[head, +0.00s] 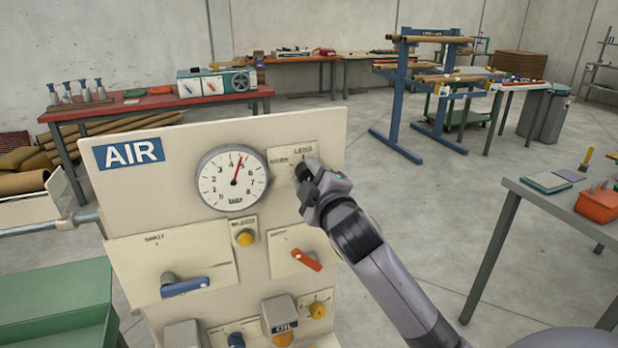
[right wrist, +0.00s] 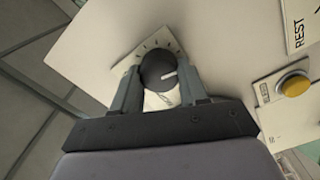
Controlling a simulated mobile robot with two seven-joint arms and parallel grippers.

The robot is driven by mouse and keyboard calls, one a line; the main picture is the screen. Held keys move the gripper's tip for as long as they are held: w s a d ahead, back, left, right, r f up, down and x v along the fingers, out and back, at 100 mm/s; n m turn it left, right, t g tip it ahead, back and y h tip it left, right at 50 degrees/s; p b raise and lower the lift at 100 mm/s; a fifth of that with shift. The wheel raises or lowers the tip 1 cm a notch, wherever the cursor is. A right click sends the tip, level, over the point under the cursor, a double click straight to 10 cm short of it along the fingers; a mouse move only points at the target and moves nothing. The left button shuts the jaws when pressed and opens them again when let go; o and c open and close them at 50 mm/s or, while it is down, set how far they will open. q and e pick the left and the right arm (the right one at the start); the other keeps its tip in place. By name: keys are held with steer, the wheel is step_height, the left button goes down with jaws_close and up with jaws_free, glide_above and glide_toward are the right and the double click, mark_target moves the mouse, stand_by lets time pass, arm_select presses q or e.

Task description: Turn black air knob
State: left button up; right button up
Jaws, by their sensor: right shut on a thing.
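The black air knob (right wrist: 157,72) shows in the right wrist view with a white pointer mark, on a pale plate with tick marks. My right gripper (right wrist: 160,85) has one finger on each side of the knob and is shut on it. In the head view my right gripper (head: 312,185) reaches the upper right of the air panel (head: 200,130) and hides most of the knob. A round gauge (head: 232,178) sits left of it, its red needle pointing a little right of straight up. My left gripper is not in view.
A green box (head: 55,305) stands at the lower left. Open floor lies behind the panel.

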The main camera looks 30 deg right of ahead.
steer(key=shift+m, duration=1.2)
steer(key=o, duration=1.1)
steer(key=shift+c, duration=0.2)
steer(key=b+v, duration=0.1)
steer(key=v, duration=0.6)
